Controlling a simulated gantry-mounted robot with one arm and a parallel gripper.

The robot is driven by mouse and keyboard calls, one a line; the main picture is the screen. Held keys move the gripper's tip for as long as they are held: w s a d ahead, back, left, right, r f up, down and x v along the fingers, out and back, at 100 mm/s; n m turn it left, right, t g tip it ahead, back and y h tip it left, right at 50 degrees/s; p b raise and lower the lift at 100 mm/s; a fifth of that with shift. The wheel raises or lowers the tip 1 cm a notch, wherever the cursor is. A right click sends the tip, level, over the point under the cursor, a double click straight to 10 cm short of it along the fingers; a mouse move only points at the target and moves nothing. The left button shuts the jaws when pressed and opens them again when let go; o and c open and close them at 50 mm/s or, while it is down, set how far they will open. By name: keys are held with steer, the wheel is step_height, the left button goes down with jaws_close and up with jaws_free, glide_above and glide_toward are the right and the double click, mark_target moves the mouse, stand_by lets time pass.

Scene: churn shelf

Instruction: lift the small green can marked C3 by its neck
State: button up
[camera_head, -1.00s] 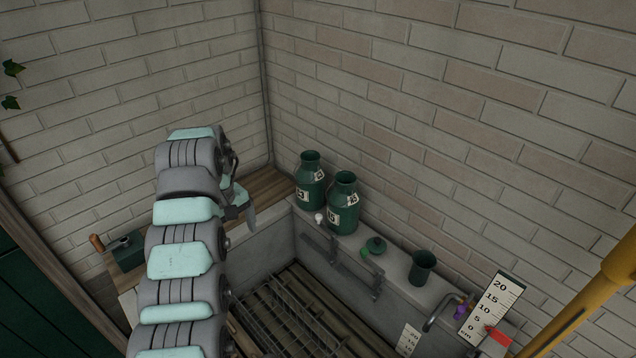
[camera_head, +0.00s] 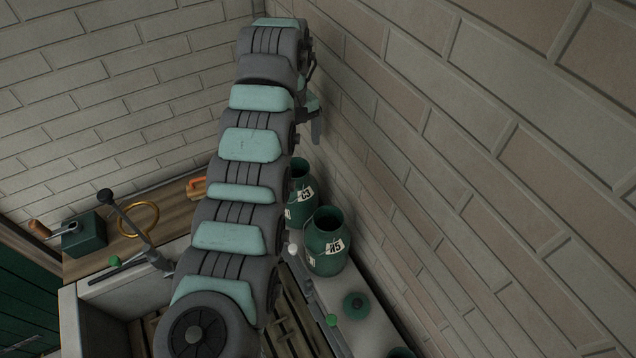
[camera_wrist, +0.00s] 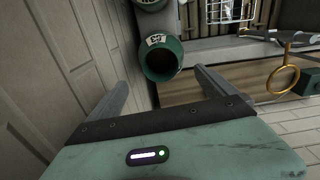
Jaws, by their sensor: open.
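The small green can marked C3 (camera_head: 300,205) stands on the grey ledge by the wall, partly hidden behind my arm. In the wrist view the can (camera_wrist: 152,52) shows its white C3 label and dark open mouth beyond my fingers. My gripper (camera_wrist: 160,84) is open and empty. In the wrist view the can's mouth lies between the lines of the two fingers, but it looks apart from them. In the head view my gripper (camera_head: 316,122) is above the can, close to the brick wall.
A second green can (camera_head: 327,245) with a white label stands just right of C3. A dark green lid (camera_head: 356,306) lies farther along the ledge. A brass ring (camera_head: 138,220) and a green box (camera_head: 83,236) with a crank are on the wooden shelf.

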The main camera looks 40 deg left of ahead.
steer(key=p, duration=0.1)
glide_toward(298, 193)
steer(key=w+a+f, duration=0.2)
steer(key=shift+w+a+f, duration=0.2)
steer(key=shift+w+a, duration=0.2)
steer(key=shift+f+p, duration=0.55)
steer(key=shift+f, duration=1.7)
jaws_close()
